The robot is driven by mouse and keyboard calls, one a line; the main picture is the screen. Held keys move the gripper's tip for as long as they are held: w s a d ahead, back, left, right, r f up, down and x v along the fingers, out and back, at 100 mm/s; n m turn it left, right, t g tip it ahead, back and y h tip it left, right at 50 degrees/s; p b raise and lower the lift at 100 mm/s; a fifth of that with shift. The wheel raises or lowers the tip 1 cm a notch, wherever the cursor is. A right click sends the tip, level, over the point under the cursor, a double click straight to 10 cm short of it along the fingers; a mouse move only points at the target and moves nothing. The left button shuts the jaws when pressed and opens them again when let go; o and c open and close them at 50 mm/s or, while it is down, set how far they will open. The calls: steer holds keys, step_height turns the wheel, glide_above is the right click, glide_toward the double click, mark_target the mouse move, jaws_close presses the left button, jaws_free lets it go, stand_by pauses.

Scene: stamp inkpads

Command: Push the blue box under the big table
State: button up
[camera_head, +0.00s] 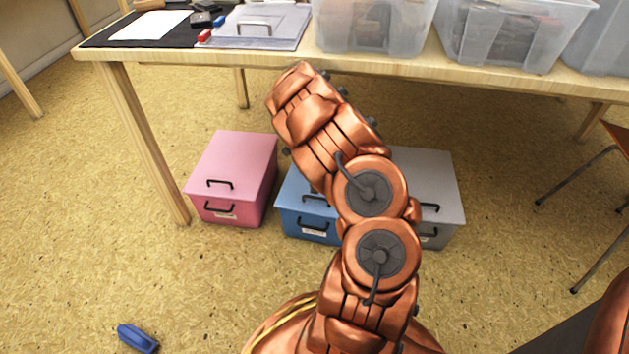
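The blue box (297,205) stands on the floor by the big table (270,58), between a pink box (236,170) and a grey box (432,185). Its lid handle, front handle and white label show partly. My copper arm crosses in front of it and hides its right part. Its front face is roughly in line with the fronts of the other two boxes, near the line of the table's front left leg. I cannot tell how far under the tabletop it sits. My gripper is not in view; only arm links show, rising to just below the table edge.
On the table are a dark mat (104,38), a flat grey case (268,28) and clear plastic bins (375,25). A small blue item (137,338) lies on the floor at front left. A chair (618,135) stands at right. The floor before the boxes is mostly clear.

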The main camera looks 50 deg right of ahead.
mark_target(316, 198)
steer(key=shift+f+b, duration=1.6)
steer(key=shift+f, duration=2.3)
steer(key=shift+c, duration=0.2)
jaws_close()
